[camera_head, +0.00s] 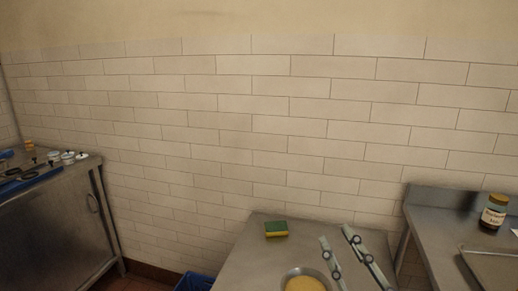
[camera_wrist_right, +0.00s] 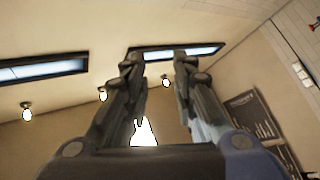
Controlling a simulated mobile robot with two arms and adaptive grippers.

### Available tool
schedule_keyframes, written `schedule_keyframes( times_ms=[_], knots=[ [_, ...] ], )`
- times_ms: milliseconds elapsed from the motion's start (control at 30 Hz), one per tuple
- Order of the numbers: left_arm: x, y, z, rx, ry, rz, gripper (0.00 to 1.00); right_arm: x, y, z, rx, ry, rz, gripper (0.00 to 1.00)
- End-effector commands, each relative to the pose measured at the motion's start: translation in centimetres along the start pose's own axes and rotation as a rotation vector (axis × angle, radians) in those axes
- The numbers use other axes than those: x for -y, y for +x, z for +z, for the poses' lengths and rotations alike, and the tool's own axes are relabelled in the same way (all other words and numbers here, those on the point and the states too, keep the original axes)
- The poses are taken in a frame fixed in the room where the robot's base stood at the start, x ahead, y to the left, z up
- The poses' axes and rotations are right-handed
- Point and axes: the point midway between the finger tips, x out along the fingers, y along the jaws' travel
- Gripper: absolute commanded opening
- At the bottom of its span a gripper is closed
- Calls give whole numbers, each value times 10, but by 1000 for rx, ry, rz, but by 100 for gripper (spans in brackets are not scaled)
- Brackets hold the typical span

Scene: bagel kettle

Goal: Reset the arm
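My right gripper (camera_head: 335,236) shows at the bottom centre-right of the head view, in front of the middle metal table. Its two fingers point up and stand apart with nothing between them. In the right wrist view the same gripper (camera_wrist_right: 157,60) points toward the ceiling, open and empty. My left gripper is not in view.
The middle table (camera_head: 248,257) carries a green and yellow sponge (camera_head: 276,229) and a bowl with yellow contents (camera_head: 304,285). A right counter holds a jar (camera_head: 494,211) and a tray (camera_head: 492,268). A left cabinet (camera_head: 55,222) holds small items. A blue bin (camera_head: 194,283) stands below.

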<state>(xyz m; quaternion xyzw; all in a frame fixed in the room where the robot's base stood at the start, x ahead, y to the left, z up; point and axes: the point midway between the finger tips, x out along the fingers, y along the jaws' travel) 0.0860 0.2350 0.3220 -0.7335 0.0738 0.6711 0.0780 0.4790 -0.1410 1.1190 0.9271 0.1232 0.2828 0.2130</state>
Motion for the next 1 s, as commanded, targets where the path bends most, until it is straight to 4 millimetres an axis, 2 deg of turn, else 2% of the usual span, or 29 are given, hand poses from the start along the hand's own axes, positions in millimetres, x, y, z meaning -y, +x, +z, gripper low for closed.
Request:
schedule_keyframes(
  times_ms=[33,100,167,200,267,300,367,400,533,700,867,900,1000],
  knots=[
    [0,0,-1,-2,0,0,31,-12,-9,24,106,39,73,25],
    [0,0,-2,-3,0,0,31,-24,-27,60,265,84,156,25],
    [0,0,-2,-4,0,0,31,-28,-48,92,412,119,210,25],
    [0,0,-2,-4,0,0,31,-27,-64,112,515,143,236,25],
    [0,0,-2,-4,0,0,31,-21,-93,142,675,178,256,25],
    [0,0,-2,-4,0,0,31,-14,-115,160,784,201,259,25],
    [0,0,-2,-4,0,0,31,1,-150,182,947,237,247,25],
    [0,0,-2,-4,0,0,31,13,-173,193,1051,260,227,25],
    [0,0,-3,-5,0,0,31,55,-242,210,1336,328,126,25],
    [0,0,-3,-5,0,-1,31,100,-310,204,1591,402,-37,25],
    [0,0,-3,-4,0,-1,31,137,-362,183,1769,468,-213,25],
    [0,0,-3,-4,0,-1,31,144,-369,184,1792,475,-240,25],
    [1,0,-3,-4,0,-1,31,155,-374,210,1797,470,-236,25]
  ],
)
